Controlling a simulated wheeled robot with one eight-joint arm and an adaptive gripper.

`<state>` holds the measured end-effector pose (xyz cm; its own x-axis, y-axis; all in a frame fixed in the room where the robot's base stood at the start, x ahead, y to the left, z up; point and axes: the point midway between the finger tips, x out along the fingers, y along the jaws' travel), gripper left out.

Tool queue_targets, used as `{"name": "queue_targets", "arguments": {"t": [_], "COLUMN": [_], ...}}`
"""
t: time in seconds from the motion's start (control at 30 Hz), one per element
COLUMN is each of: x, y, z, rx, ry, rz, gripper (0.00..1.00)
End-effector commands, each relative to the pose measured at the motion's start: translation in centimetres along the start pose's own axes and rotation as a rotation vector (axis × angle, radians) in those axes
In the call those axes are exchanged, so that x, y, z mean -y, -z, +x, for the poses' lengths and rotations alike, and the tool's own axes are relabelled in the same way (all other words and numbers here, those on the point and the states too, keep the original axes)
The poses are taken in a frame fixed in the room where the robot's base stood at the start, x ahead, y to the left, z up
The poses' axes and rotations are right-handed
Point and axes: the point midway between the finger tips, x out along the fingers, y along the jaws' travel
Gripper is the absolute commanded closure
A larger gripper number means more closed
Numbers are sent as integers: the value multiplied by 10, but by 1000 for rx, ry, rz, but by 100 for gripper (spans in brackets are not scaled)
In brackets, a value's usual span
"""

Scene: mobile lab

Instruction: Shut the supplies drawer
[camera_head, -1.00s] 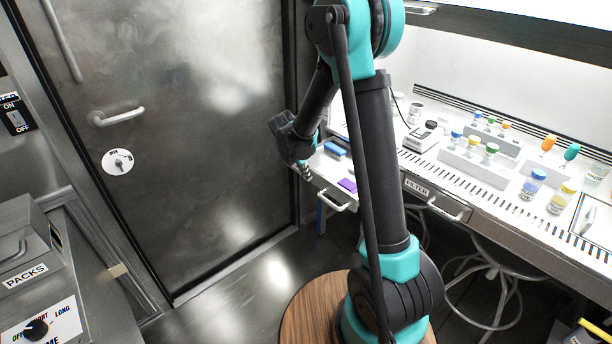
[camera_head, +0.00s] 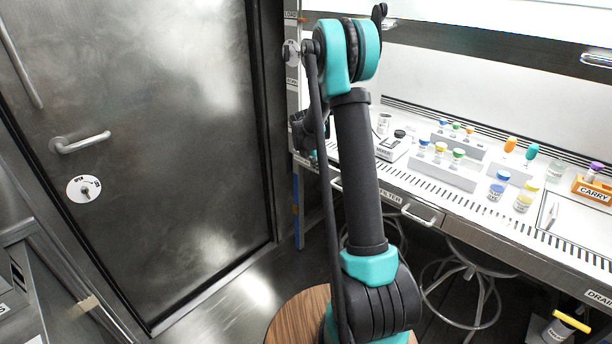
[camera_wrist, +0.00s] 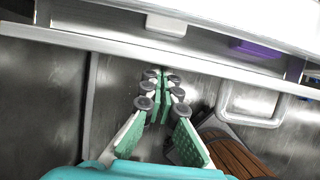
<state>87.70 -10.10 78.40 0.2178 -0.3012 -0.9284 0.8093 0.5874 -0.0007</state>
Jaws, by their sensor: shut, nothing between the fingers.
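The supplies drawer (camera_wrist: 200,62) crosses the top of the wrist view. Its inside is partly visible, with a white block (camera_wrist: 166,25) and a purple block (camera_wrist: 255,48) in it, so it stands at least partly open. Its D-shaped handle (camera_wrist: 252,119) is at the right of the wrist view. My gripper (camera_wrist: 162,80) is shut and empty, beside the handle and near the drawer front; I cannot tell whether it touches. In the head view my arm hides most of the drawer, and only a bit of its handle (camera_head: 335,184) shows.
The bench (camera_head: 470,203) holds several capped bottles, racks and a small instrument (camera_head: 392,148). The FILTER drawer handle (camera_head: 420,214) sits right of my arm. A stool (camera_head: 462,290) stands under the bench. A metal door (camera_head: 150,130) is at the left, with clear floor before it.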

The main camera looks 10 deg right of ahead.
Motion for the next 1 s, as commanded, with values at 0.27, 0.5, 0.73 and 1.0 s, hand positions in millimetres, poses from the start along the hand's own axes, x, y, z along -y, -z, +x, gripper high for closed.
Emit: {"name": "queue_targets", "arguments": {"t": [0.27, 0.5, 0.73, 1.0], "x": [0, 0, 0, -2], "y": [-34, -43, -45, -42], "z": [14, 17, 17, 16], "rx": [0, 1, 5, 7], "ry": [-1, -1, -1, -1], "rz": [1, 0, 1, 1], "gripper": [100, 100, 100, 100]}}
